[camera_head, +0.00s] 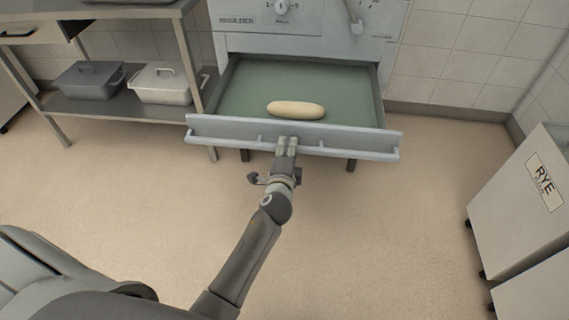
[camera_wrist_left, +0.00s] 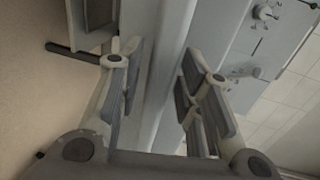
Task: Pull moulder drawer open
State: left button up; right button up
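The moulder drawer (camera_head: 350,94) is pulled out from under the moulder, with a green bottom and a pale grey front (camera_head: 345,139). A pale dough loaf (camera_head: 296,110) lies in it. My left gripper (camera_head: 287,145) is at the middle of the drawer front, at its handle rail. In the left wrist view, its fingers (camera_wrist_left: 160,75) stand apart on either side of a pale grey bar. Whether they press on the bar cannot be told. My right gripper is in neither view.
The moulder (camera_head: 300,45) stands behind the drawer. A steel table with a lower shelf (camera_head: 115,113) holding a grey lidded tub (camera_head: 88,80) and a white one (camera_head: 165,85) is at the left. A RYE bin (camera_head: 515,200) stands at the right. The floor before the drawer is clear.

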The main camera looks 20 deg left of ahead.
pick_arm(q)
jog(key=v, duration=1)
jog(key=shift+s+d, duration=0.2)
jog(key=shift+s, duration=0.15)
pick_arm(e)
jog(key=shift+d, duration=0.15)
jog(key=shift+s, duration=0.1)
